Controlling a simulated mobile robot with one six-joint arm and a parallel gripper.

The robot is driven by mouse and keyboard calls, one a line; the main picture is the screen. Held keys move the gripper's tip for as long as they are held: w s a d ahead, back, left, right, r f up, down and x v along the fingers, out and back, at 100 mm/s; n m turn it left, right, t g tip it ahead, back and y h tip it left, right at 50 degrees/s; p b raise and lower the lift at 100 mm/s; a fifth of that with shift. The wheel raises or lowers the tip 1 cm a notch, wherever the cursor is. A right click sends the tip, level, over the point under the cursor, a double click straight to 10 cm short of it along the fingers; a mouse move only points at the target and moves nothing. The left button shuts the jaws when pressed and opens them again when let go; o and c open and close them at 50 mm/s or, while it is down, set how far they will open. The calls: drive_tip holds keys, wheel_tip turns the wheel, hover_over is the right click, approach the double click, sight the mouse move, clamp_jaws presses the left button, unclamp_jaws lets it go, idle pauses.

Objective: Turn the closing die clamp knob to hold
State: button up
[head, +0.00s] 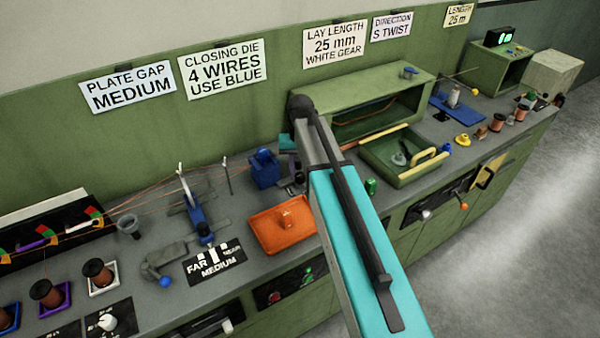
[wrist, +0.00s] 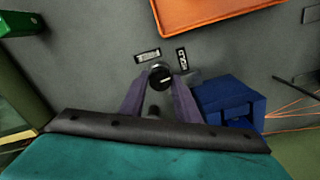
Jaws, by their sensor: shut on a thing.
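The closing die clamp knob (wrist: 160,71) is a small round black knob on the grey bench top in the wrist view, with a short pale mark on it. My gripper (wrist: 161,82) is shut on it, one purple-grey finger on each side. Two small labels stand beyond the knob, one upper left (wrist: 147,56) and one to the right (wrist: 182,59); their words are too small to read. The blue closing die block (wrist: 228,100) sits right of the knob. In the head view the blue block (head: 264,170) stands left of my arm, and the knob is not clearly visible.
An orange tray (head: 270,240) lies close to the knob. A green tray with yellow handles (head: 385,172) and a green open cabinet (head: 425,82) stand right of my arm. Wires run left from the blue block past a blue stand (head: 203,232). A wall sign (head: 222,70) reads "CLOSING DIE 4 WIRES USE BLUE".

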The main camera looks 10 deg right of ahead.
sight(300, 174)
drive_tip(key=shift+m, duration=0.8)
drive_tip(key=o, duration=1)
drive_tip(key=shift+o, duration=0.2)
drive_tip(key=shift+r, duration=0.2)
wheel_tip(300, 174, up, 14)
drive_tip(key=p, duration=0.8)
drive_tip(key=shift+f, duration=0.25)
